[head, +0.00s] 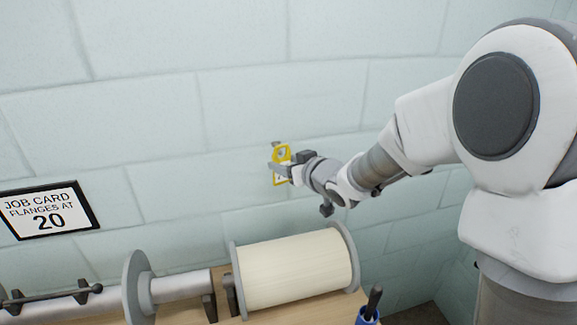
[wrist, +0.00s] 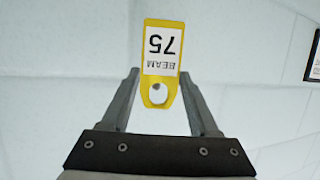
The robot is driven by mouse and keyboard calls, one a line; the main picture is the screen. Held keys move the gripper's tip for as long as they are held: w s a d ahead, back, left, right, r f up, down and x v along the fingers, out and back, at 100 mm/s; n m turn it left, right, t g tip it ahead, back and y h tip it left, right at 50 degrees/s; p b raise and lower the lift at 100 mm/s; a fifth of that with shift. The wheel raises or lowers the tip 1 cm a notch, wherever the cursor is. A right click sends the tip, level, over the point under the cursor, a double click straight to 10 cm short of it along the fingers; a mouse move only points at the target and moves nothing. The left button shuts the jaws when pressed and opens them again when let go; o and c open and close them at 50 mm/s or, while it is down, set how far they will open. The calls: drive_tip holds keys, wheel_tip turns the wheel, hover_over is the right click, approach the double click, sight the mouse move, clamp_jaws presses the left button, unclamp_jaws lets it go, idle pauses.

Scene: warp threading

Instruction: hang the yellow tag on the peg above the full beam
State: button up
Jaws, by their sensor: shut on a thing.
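The yellow tag (head: 283,152) is up against or close to the pale wall, above the full beam (head: 295,272), which is wound with cream yarn between grey flanges. My gripper (head: 280,168) is shut on the tag. In the wrist view the tag (wrist: 164,52) sits between the fingertips of my gripper (wrist: 160,75), with its white label reading BEAM 75 upside down and its hole toward my palm. A small grey peg (head: 276,144) shows at the tag's top edge in the head view. I cannot tell whether the peg passes through the hole.
A bare beam (head: 180,288) lies left of the full one on the wooden bench. A blue cup (head: 367,317) holding a dark-handled tool stands at the front right.

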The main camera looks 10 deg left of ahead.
sight(286, 160)
drive_tip(key=shift+w+a+f, duration=0.1)
drive_tip(key=shift+w+a, duration=0.25)
drive_tip(key=shift+w, duration=0.35)
drive_tip(key=shift+w+a, duration=0.35)
drive_tip(key=shift+w, duration=0.35)
drive_tip(key=shift+w+a+f, duration=0.2)
drive_tip(key=shift+w+f, duration=0.3)
drive_tip(key=shift+f, duration=0.1)
drive_tip(key=o, duration=1.4)
